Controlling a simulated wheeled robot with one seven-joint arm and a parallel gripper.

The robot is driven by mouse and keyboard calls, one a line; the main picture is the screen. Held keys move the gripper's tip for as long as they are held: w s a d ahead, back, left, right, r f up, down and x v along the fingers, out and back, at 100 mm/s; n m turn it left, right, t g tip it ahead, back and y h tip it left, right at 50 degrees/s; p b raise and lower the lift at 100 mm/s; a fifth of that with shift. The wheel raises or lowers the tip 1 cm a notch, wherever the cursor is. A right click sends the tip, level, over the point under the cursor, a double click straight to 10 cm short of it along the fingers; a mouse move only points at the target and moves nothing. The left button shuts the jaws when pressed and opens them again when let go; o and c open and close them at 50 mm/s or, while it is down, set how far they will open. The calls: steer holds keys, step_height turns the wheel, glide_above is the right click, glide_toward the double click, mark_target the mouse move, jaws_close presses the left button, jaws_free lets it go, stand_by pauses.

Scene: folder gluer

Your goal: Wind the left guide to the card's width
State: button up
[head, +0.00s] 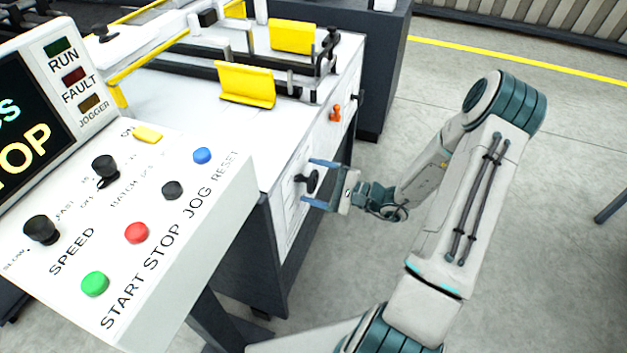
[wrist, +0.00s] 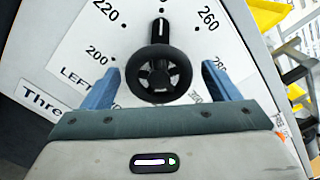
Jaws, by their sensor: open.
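The left guide's black handwheel (wrist: 158,74) sits on a white dial plate on the machine's side. Its black pointer arm (wrist: 159,30) points up, between the printed 220 and 260. My gripper (wrist: 160,85) is open, with one blue finger on each side of the handwheel hub and visible room between. In the head view my gripper (head: 318,186) reaches the machine's side panel from the right, around the black handwheel (head: 311,180). The "LEFT" label on the dial is partly hidden by my gripper. The card is not clearly seen.
An orange knob (head: 335,113) sits on the same panel, farther back. Yellow guide plates (head: 246,85) and dark rails stand on the machine top. The control panel (head: 130,220) with coloured buttons is at left. Open floor (head: 560,200) lies to the right.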

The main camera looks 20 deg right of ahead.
steer(key=v, duration=1.3)
steer(key=shift+d, duration=0.3)
steer(key=shift+s, duration=0.1)
